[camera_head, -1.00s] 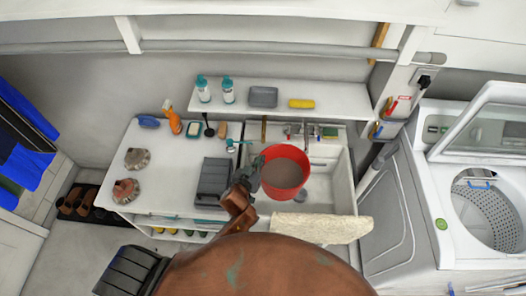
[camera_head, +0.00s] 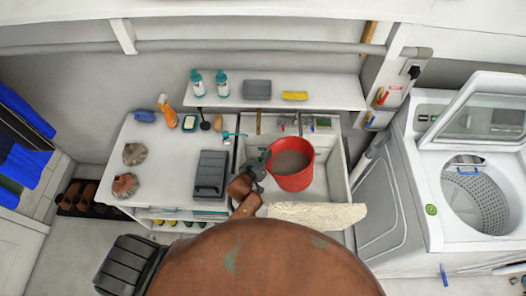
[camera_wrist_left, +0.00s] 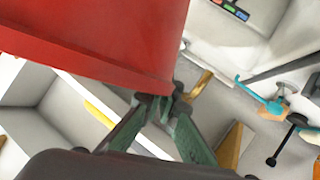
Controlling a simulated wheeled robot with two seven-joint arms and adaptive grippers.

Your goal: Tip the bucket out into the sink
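The red bucket (camera_head: 294,179) is held over the sink (camera_head: 336,178), the basin at the right end of the counter. Its opening faces up toward the head camera and shows grey-brown contents inside. The bucket looks close to upright, perhaps slightly tilted. My left gripper (camera_head: 263,160) is at the bucket's left side. In the left wrist view the bucket (camera_wrist_left: 100,40) fills the upper left, and the left gripper's fingers (camera_wrist_left: 160,100) come together at its edge. The exact grip on the rim is partly hidden. My right gripper is not in view.
A beige cloth (camera_head: 318,215) lies over the sink's front edge. A dark grey box (camera_head: 210,175) stands on the counter left of the sink. A shelf (camera_head: 330,93) with bottles runs behind. A washing machine (camera_head: 435,235) with open lid stands to the right.

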